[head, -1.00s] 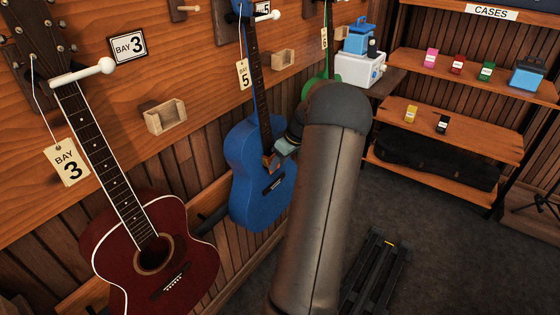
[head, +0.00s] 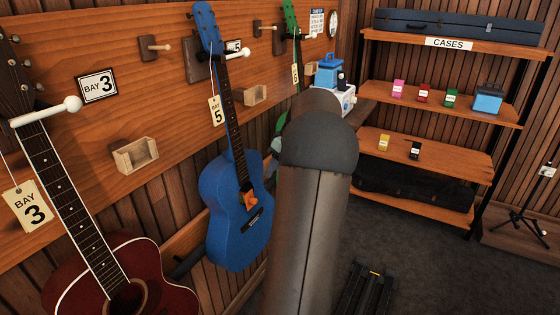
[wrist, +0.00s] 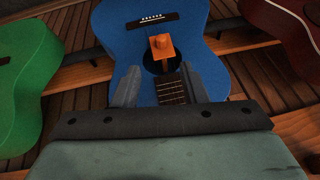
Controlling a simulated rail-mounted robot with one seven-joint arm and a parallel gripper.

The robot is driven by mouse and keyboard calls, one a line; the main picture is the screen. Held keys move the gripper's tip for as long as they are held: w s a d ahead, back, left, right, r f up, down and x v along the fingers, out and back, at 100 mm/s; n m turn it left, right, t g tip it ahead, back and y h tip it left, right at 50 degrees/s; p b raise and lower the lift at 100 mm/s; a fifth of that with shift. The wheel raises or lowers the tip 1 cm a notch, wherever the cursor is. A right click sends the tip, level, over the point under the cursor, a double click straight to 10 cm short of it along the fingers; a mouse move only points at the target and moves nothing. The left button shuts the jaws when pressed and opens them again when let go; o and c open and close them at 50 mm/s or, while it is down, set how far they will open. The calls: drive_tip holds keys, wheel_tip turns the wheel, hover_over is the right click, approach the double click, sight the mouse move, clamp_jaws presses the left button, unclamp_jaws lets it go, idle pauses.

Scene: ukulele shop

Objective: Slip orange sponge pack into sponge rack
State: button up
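The orange sponge pack (head: 249,200) sits at the soundhole of the blue ukulele (head: 232,235), which hangs on the wall. In the wrist view the orange pack (wrist: 164,48) stands out from the soundhole, above the strings' fretboard end. My gripper (wrist: 160,77) is open, with its two fingers apart on either side of the fretboard and the pack beyond their tips. Nothing is between the fingers but the view of the ukulele. In the head view my arm hides most of the gripper. Small wooden wall holders (head: 136,156) look empty; I cannot tell which thing is the sponge rack.
A dark red guitar (head: 115,280) hangs at left and a green one (wrist: 22,80) on the other side of the blue ukulele. Shelves (head: 440,150) at right hold small coloured packs and a blue box (head: 488,98). A white cooler-like box (head: 340,100) stands behind my arm.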

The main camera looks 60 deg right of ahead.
drive_tip(key=shift+v, duration=1.55)
drive_tip(key=w+a+f+g, duration=0.1)
drive_tip(key=w+a, duration=0.3)
drive_tip(key=a, duration=0.9)
drive_tip(key=w+a+f+g, duration=0.15)
drive_tip(key=w+a, duration=0.25)
drive_tip(key=a, duration=0.9)
drive_tip(key=s+a+f, duration=0.3)
drive_tip(key=s+a, duration=0.5)
drive_tip(key=a, duration=0.4)
drive_tip(key=s+a+f+g+h, duration=0.1)
drive_tip(key=s+a+f, duration=0.2)
drive_tip(key=s+a, duration=0.4)
drive_tip(key=a, duration=0.5)
drive_tip(key=shift+s+f+n+h, duration=0.3)
drive_tip(key=shift+s+f, duration=0.05)
drive_tip(key=shift+s, duration=0.05)
drive_tip(key=shift+o, duration=0.5)
drive_tip(key=shift+s+a+g+p, duration=0.1)
drive_tip(key=shift+g+p, duration=0.15)
drive_tip(key=shift+p, duration=0.1)
